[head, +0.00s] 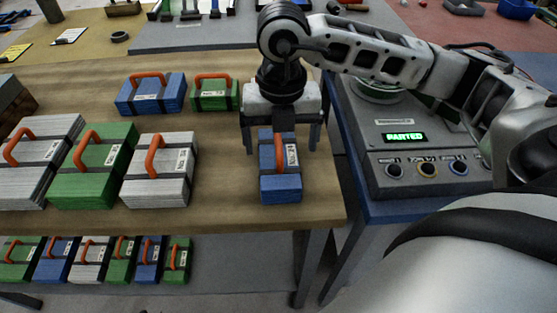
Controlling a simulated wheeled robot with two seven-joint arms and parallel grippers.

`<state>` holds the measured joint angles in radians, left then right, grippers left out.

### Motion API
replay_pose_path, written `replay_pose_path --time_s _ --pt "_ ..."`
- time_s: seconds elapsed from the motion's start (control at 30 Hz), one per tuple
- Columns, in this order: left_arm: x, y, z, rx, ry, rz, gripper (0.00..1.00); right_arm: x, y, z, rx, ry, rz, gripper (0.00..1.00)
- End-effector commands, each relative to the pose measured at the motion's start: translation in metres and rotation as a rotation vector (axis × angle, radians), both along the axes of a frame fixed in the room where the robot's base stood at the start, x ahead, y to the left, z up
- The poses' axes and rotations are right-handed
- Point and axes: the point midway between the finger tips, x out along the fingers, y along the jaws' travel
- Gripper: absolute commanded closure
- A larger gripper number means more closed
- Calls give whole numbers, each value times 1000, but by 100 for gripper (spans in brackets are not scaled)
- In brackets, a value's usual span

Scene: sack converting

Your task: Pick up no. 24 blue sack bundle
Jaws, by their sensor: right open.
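A blue sack bundle (281,185) with a dark strap, a white label and an orange handle lies near the right end of the wooden table (215,221). The number on its label is too small to read. My right gripper (281,141) is over the far part of this bundle, with its open fingers to the left and right of it. I cannot tell whether the fingers touch it. Another blue bundle (151,95) lies farther back on the left. My left gripper is not in view.
Several bundles (68,263) stand on a lower shelf. A grey machine (420,150) with a lit display stands on a blue table at the right.

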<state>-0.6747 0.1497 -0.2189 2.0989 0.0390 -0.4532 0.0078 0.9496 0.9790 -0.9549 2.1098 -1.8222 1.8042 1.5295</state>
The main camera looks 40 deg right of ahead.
Motion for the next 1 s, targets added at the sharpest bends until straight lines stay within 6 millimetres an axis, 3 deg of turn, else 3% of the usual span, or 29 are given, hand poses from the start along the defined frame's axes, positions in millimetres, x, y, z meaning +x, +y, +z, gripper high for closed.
replay_pose_path --time_s 0.3,0.57,0.6,0.77,0.8,1.0 --pt "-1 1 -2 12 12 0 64 0 5 -43 0 4 0 9" --pt "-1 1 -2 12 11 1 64 0 5 -47 1 2 1 9" --pt "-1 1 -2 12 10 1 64 0 5 -47 1 2 1 12" --pt "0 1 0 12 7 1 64 0 5 -47 1 2 1 56" --pt "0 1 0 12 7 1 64 0 5 -47 1 2 1 60" --pt "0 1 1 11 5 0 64 0 5 -47 1 2 1 60"
